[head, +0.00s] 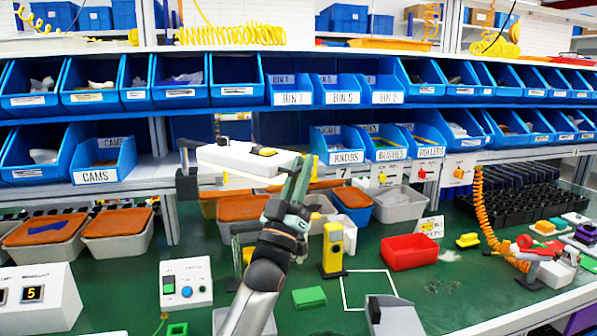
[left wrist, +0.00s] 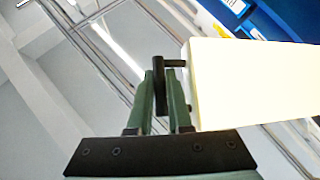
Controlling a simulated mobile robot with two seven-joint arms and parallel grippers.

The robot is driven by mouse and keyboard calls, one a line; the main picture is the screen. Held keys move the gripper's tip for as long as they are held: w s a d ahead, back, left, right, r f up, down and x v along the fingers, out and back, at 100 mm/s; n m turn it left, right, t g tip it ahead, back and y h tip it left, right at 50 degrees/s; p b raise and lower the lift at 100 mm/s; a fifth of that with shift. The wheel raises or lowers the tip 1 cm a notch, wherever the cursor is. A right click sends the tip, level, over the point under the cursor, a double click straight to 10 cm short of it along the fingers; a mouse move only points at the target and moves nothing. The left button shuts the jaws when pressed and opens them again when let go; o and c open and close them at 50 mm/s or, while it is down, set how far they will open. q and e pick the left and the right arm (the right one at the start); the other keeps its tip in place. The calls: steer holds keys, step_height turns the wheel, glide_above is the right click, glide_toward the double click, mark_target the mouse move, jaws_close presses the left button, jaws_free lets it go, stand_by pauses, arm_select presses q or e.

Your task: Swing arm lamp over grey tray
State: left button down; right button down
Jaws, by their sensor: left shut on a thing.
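The arm lamp (head: 250,158) is a long white head, lit underneath, hanging in front of the shelf; a dark joint is at its left end. My left gripper (head: 300,170) is at the lamp's right end. In the left wrist view, my left gripper (left wrist: 164,90) is shut on the lamp's black handle (left wrist: 158,78), beside the pale lamp head (left wrist: 255,85). A grey tray (head: 400,206) stands on the green bench below and right of the lamp.
Blue bins (head: 105,158) line the shelf behind the lamp. A yellow device (head: 333,248), a red bin (head: 409,252), a green block (head: 309,297) and a control box (head: 186,282) stand on the bench. A white-outlined square (head: 368,289) is mostly clear.

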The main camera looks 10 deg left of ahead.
arm_select(q)
steer(key=shift+w+r, duration=0.15)
arm_select(e)
steer(key=shift+w, duration=0.1)
arm_select(q)
steer(key=c, duration=1.3)
jaws_free()
steer(key=shift+o, duration=0.9)
steer(key=shift+w+d, duration=0.15)
arm_select(e)
steer(key=shift+d, duration=0.15)
arm_select(q)
steer(key=shift+f, duration=0.25)
arm_select(e)
steer(key=shift+f, duration=0.1)
